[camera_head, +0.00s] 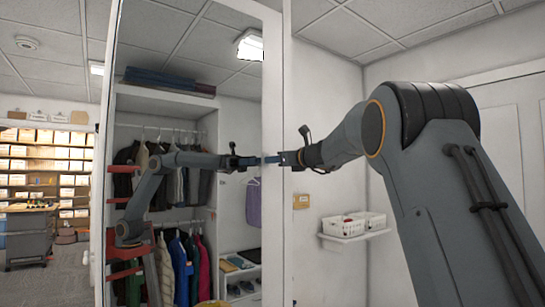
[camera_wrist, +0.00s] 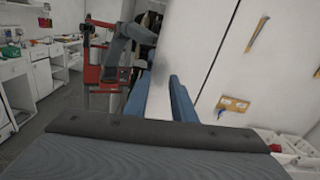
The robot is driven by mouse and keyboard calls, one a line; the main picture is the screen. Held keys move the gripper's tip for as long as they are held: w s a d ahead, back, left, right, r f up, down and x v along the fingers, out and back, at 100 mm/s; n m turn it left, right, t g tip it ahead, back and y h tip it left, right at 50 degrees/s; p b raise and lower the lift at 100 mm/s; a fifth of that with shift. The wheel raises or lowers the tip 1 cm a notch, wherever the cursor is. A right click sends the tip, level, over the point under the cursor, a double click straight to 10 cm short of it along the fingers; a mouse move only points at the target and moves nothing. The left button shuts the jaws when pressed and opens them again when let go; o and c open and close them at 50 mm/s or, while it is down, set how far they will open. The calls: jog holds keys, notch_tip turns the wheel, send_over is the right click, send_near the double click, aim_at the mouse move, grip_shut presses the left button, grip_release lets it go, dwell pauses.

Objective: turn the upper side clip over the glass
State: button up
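A tall mirror (camera_head: 180,115) fills the left middle of the head view, and its glass reflects my arm and a wardrobe. Its pale right edge (camera_head: 288,80) runs upright behind my gripper. My gripper (camera_head: 273,159) is at this edge at about mid-height, with its blue fingers pointing left toward the glass. In the wrist view, the two blue fingers (camera_wrist: 160,95) stand apart with no object visible between them. I cannot make out the upper side clip in either view; the gripper may be hiding it. I cannot tell whether the fingertips touch anything.
A wall shelf (camera_head: 355,233) with white baskets is right of the mirror. A small tan wall plate (camera_head: 301,201) is below my gripper. Shelving with boxes (camera_head: 45,165) and a dark desk (camera_head: 28,240) are at far left.

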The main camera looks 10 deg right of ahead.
jog(key=shift+p+x, duration=0.35)
jog(key=shift+x, duration=0.65)
grip_shut()
jog(key=shift+b, duration=0.4)
jog(key=shift+f+n+b, duration=0.1)
jog(key=shift+n+b, duration=8.2)
jog(key=shift+b, duration=0.2)
